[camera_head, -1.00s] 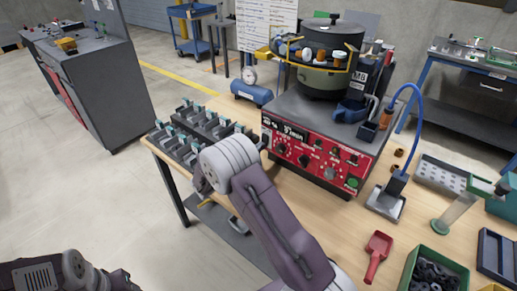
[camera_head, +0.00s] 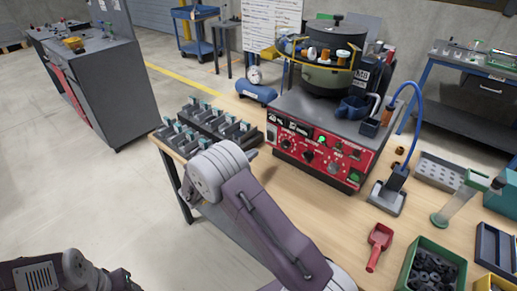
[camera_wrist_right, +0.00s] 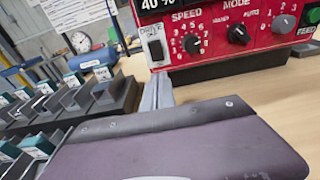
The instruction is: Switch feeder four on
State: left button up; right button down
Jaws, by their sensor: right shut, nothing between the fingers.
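The bowl feeder (camera_head: 334,78) stands on a grey base with a red control panel (camera_head: 320,160). The panel's left end has a display, which reads 40 % in the right wrist view, and a rocker switch (camera_wrist_right: 156,49) below it. A green lamp (camera_head: 322,138) is lit on the panel. My right gripper (camera_wrist_right: 158,92) is shut and empty, just in front of and below the switch, seemingly apart from it. In the head view the wrist mostly hides this gripper. My left arm shows at the bottom left, its gripper out of view. No number four is legible.
A row of dark bins (camera_head: 205,130) stands left of the feeder. A blue-hosed tool (camera_head: 388,196), a red scoop (camera_head: 379,243) and a green bin (camera_head: 432,270) of dark parts lie to the right. Bare wooden tabletop (camera_head: 320,208) lies before the panel.

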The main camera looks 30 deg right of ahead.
jog(key=a, duration=0.2)
jog(key=s+a+f, duration=0.1)
jog(key=a, duration=0.1)
jog(key=s+a, duration=0.1)
jog(key=a, duration=0.1)
jog(key=shift+s+f, duration=0.2)
jog(key=shift+w+d+f, duration=0.1)
